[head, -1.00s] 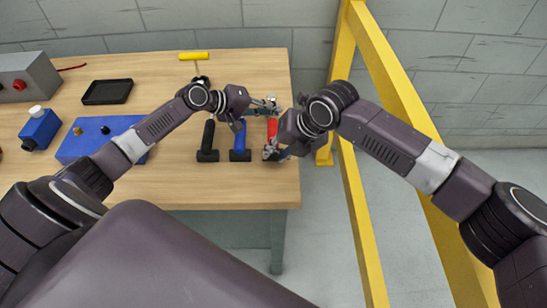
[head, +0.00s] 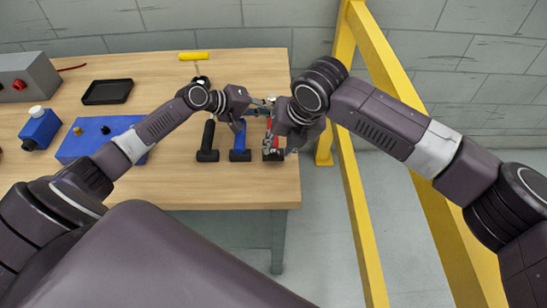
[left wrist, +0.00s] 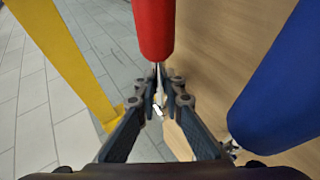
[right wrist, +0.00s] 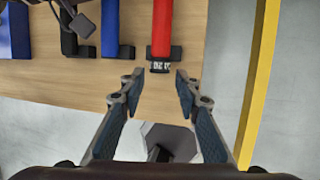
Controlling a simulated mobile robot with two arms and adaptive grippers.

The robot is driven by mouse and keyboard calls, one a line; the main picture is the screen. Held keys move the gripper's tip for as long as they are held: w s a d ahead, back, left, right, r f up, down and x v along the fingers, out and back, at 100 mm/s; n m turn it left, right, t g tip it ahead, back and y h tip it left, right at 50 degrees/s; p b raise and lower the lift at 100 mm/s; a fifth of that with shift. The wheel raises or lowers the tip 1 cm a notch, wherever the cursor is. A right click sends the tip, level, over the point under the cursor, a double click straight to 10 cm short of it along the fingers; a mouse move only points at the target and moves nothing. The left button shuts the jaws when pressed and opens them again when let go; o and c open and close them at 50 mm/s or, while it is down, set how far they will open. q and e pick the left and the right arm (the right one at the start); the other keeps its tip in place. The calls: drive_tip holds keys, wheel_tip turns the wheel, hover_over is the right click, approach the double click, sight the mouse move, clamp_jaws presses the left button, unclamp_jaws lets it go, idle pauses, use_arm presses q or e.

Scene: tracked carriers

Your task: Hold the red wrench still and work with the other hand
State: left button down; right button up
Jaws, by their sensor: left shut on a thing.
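The red wrench (head: 270,128) lies near the right edge of the workbench, with a black block at its near end. In the left wrist view, my left gripper (left wrist: 158,90) is shut on the thin metal part beyond the red handle (left wrist: 153,28). In the head view, my left gripper (head: 264,106) is partly hidden by the right one. My right gripper (head: 279,150) is over the near end of the wrench. In the right wrist view, its fingers (right wrist: 158,88) are spread with nothing between them, just short of the black block (right wrist: 160,66) with small light markings.
A blue-handled tool (head: 239,138) and a black-handled tool (head: 208,138) lie left of the wrench. A yellow frame (head: 352,180) stands right of the bench.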

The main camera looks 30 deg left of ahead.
drive_tip(key=shift+d+r, duration=0.15)
drive_tip(key=shift+r, duration=0.3)
use_arm(q)
drive_tip(key=c, duration=2)
unclamp_jaws()
use_arm(e)
drive_tip(key=shift+s, duration=0.1)
use_arm(q)
drive_tip(key=shift+o, duration=0.2)
drive_tip(key=shift+s, duration=0.15)
